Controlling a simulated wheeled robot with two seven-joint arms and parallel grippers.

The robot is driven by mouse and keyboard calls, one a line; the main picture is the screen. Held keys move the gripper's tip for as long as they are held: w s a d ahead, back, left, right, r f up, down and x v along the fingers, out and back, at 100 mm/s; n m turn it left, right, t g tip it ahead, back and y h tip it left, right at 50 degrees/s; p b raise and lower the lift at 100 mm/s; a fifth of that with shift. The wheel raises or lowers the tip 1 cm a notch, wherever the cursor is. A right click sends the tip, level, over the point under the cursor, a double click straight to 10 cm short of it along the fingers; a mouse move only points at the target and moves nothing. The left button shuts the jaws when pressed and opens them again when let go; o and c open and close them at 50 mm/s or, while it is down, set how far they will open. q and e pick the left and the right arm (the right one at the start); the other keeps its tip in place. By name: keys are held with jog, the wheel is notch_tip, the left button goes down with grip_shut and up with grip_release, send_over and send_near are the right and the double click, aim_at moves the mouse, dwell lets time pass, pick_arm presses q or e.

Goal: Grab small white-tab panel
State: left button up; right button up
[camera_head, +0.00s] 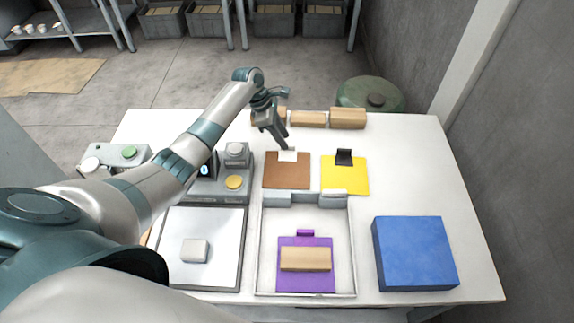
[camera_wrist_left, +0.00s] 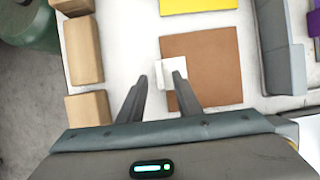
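The brown panel (camera_head: 287,172) with a small white tab (camera_head: 288,155) on its far edge lies flat on the white table, behind the tray. My left gripper (camera_head: 281,143) reaches down from the left, right by the tab. In the left wrist view, the two fingers (camera_wrist_left: 160,78) are apart, with one fingertip overlapping the white tab (camera_wrist_left: 170,72) and the other off to its left. The brown panel (camera_wrist_left: 205,65) lies beyond. I cannot tell whether a finger touches the tab. My right gripper is not in view.
A yellow panel (camera_head: 345,178) with a black tab lies to the right. A tray (camera_head: 347,215) holds a purple panel (camera_head: 288,243) with a wooden block (camera_head: 305,260) on it. Wooden blocks (camera_head: 309,119) line the far edge. A blue block (camera_head: 412,252) stands front right.

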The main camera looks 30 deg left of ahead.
pick_arm(q)
jog(key=shift+x, duration=1.3)
jog(key=shift+c, duration=0.7)
grip_shut()
